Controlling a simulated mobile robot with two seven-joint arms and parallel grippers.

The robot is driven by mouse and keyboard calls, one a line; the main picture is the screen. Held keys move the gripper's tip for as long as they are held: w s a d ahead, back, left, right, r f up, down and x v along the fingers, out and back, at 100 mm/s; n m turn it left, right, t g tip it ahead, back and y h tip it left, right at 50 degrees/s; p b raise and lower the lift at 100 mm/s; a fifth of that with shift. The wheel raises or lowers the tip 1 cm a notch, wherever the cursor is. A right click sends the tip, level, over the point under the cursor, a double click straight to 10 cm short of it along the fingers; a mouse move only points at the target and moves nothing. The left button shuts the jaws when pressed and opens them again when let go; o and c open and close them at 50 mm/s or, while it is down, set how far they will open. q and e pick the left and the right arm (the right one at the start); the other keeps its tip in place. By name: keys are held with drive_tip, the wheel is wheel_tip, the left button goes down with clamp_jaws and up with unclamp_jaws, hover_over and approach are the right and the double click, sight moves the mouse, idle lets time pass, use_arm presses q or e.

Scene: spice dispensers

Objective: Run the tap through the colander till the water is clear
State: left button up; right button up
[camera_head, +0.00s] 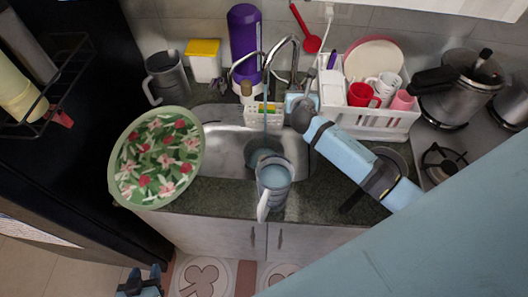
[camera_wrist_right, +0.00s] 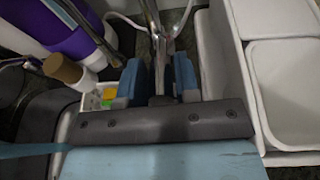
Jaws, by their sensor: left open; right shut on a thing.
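My left gripper (camera_head: 140,278) is open and empty at the bottom edge, apart from the vessel.
A white dish rack (camera_head: 390,122) with mugs and plates stands right of the sink. Behind are a purple bottle (camera_head: 244,35), a yellow-topped box (camera_head: 203,62) and a grey pitcher (camera_head: 165,78). Pots stand at the far right. A dark fridge door is at left.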

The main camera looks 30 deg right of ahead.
drive_tip(key=shift+f, duration=0.15)
idle(0.3)
drive_tip(key=shift+s+a+f+b, duration=0.15)
drive_tip(key=shift+s+f, duration=0.1)
drive_tip(key=shift+f, duration=0.15)
drive_tip(key=shift+s+a+f+b, duration=0.1)
drive_tip(key=shift+s+f+b, duration=0.1)
drive_tip(key=shift+f, duration=0.2)
drive_tip(key=shift+f+p, duration=0.1)
drive_tip(key=shift+p, duration=0.2)
drive_tip(key=shift+s+f, duration=0.1)
drive_tip(key=shift+f, duration=0.05)
drive_tip(key=o, duration=0.9)
drive_tip(key=shift+c, duration=0.2)
